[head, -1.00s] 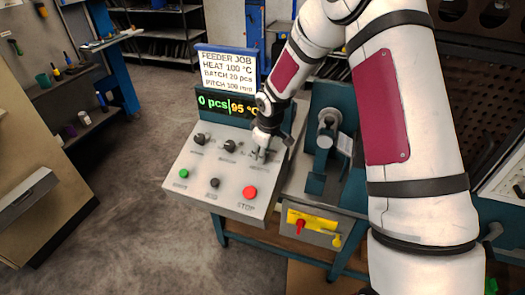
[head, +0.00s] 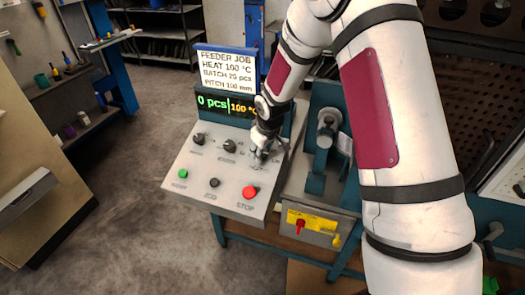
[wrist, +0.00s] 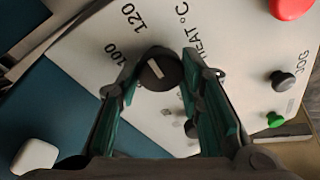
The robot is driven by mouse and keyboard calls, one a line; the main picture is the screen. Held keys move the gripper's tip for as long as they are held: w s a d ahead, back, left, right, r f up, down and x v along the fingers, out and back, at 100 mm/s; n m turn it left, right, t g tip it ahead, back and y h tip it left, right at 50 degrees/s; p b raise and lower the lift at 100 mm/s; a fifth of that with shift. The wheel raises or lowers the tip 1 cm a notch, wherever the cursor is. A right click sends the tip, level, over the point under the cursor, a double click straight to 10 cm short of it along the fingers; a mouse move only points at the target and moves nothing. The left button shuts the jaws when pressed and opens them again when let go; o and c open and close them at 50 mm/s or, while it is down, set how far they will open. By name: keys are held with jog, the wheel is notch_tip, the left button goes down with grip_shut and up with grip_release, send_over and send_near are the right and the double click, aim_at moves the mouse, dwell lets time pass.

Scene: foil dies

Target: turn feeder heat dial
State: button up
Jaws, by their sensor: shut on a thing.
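The heat dial (wrist: 158,68) is a round black knob with a white mark on its face, beside the printed "HEAT °C", "100" and "120" in the wrist view. My gripper (wrist: 160,80) is shut on it, one finger on each side. In the head view my gripper (head: 260,154) is at the right end of the dial row and hides most of the heat dial. The feeder panel (head: 220,180) is light grey and sloped. Its display (head: 226,105) reads 0 pcs and 100 °C.
A job card (head: 226,62) above the display lists heat 100 °C. Two other black dials (head: 198,138) (head: 229,145) sit left of my gripper. A green button (head: 183,174), a black jog button (head: 214,182) and a red stop button (head: 250,192) line the panel front.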

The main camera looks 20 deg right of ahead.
jog(key=o, duration=1.2)
jog(key=shift+c, duration=0.2)
jog(key=v, duration=1.2)
